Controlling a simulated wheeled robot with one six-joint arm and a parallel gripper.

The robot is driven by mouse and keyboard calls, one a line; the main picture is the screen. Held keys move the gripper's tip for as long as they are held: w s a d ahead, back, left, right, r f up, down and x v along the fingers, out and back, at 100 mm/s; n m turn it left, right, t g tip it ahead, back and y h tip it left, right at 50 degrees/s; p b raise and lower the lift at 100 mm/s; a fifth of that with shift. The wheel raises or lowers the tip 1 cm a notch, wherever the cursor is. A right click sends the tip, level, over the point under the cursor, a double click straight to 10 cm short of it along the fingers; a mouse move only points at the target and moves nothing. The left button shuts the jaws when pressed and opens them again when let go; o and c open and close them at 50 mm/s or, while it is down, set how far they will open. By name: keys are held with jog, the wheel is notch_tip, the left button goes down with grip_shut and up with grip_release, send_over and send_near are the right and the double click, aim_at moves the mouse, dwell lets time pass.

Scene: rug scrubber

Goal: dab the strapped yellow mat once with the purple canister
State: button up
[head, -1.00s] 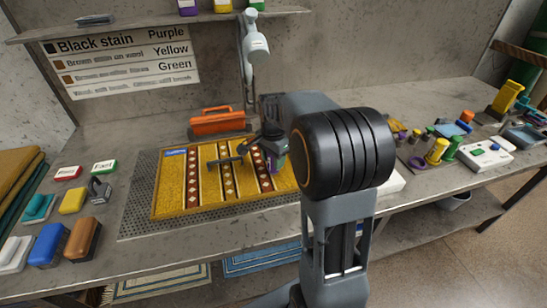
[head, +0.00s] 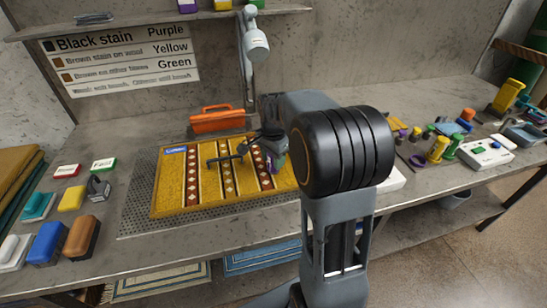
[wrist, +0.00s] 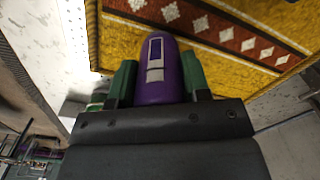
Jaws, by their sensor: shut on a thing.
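The yellow mat (head: 172,192) lies on a perforated grey board on the bench. It has dark red bands with pale diamonds and a blue label at its upper left. My gripper (head: 268,145) is over the right part of the mat. It is shut on the purple canister (head: 275,165). In the wrist view the canister (wrist: 160,85) sits between my green-padded fingers (wrist: 158,82), its rounded end towards the mat (wrist: 125,40). I cannot tell whether the canister touches the mat.
A dark T-shaped bar (head: 225,160) lies over the mat's middle. An orange toolbox (head: 218,120) stands behind it. Blocks, including a blue one (head: 48,244), are at left. A white button box (head: 486,151) and small coloured parts are at right. A stain chart (head: 120,62) hangs behind.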

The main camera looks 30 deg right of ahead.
jog(key=shift+f, duration=0.35)
dwell(1.0)
jog(key=shift+r, duration=0.1)
jog(key=shift+r+p, duration=2.95)
jog(key=shift+r, duration=0.55)
